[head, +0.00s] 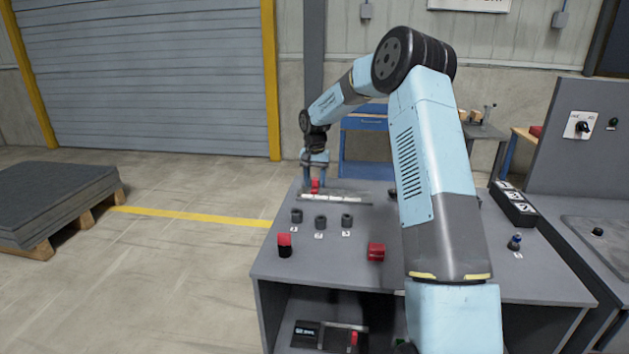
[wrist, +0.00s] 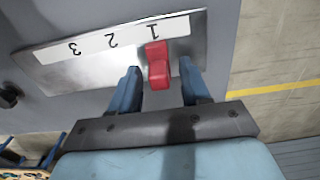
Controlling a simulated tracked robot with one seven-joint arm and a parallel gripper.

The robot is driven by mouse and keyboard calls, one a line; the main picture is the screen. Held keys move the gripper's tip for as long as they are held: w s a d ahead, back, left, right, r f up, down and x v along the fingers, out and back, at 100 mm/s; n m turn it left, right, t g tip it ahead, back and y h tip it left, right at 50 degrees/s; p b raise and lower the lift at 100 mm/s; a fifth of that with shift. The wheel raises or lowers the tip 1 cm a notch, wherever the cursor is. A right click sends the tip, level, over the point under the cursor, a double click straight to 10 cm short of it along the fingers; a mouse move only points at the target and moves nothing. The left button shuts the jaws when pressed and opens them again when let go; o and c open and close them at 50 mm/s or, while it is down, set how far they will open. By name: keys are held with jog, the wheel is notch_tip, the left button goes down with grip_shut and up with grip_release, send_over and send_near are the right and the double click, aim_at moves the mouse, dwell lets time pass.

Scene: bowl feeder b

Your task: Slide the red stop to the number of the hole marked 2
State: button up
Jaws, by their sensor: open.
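The red stop (wrist: 158,66) sits on a metal rail plate with a white number strip (wrist: 112,41). The strip reads 1, 2, 3, upside down in the wrist view, and the stop is beside the 1. My gripper (wrist: 161,70) is open, with one finger on each side of the stop and a visible gap to both. In the head view the stop (head: 315,186) shows under my gripper (head: 316,178) at the bench's far left. Several dark cylinders, including one in the middle (head: 320,222), stand in front of the rail with labels too small to read.
A red-topped black cylinder (head: 284,245) and a red block (head: 376,251) stand on the grey bench (head: 330,270). A blue-topped knob (head: 514,242) and a dark labelled box (head: 513,204) are at the right. My arm hides the bench's middle right.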

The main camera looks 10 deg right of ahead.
jog(key=shift+c, duration=0.3)
grip_shut()
dwell(0.3)
